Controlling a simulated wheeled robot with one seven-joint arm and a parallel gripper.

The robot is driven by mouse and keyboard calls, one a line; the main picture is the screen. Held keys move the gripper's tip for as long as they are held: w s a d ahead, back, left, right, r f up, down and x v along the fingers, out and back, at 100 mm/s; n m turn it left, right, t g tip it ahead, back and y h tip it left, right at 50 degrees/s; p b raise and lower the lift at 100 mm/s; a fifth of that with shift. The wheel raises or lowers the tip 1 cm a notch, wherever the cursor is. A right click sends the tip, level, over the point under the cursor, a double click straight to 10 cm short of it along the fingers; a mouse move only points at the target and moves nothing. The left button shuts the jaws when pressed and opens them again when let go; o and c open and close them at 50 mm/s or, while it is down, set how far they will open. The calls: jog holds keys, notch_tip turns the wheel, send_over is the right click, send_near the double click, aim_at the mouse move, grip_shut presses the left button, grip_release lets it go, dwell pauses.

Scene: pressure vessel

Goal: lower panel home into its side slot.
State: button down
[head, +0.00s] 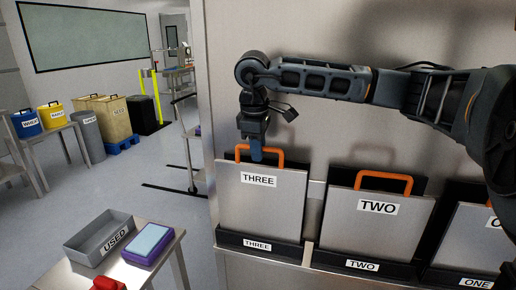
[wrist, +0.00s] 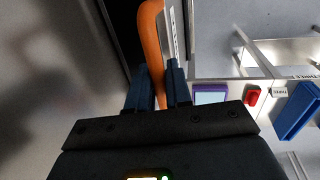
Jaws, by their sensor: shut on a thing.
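The grey panel labelled THREE (head: 262,207) stands upright in the left slot (head: 280,249), whose black front lip also reads THREE. The lip hides the panel's bottom edge, so I cannot tell if it rests on the slot floor. My gripper (head: 257,154) is above the panel's top edge, shut on its orange handle (head: 281,158). In the wrist view my gripper's blue fingers (wrist: 156,88) sit on both sides of the orange handle (wrist: 151,45), and the panel's edge (wrist: 171,30) shows beside it.
Panel TWO (head: 376,230) stands in the slot to the right, with another panel (head: 470,240) partly cut off beyond it. At lower left a table holds a grey USED tray (head: 98,238), a purple-edged block (head: 147,243) and a red item (head: 107,284). Open floor lies left.

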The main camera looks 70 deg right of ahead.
jog(key=shift+f+b, duration=0.6)
jog(key=shift+b, duration=0.35)
jog(key=c, duration=1)
grip_release()
jog(key=shift+c, duration=0.2)
jog(key=shift+r, duration=0.1)
jog(key=r+p, duration=0.1)
jog(key=p, duration=0.1)
jog(key=shift+r+p, duration=0.3)
notch_tip(320, 180, up, 11)
jog(key=a+b, duration=0.2)
jog(key=b, duration=0.1)
jog(key=shift+a+r, duration=0.15)
jog(key=shift+s, duration=0.1)
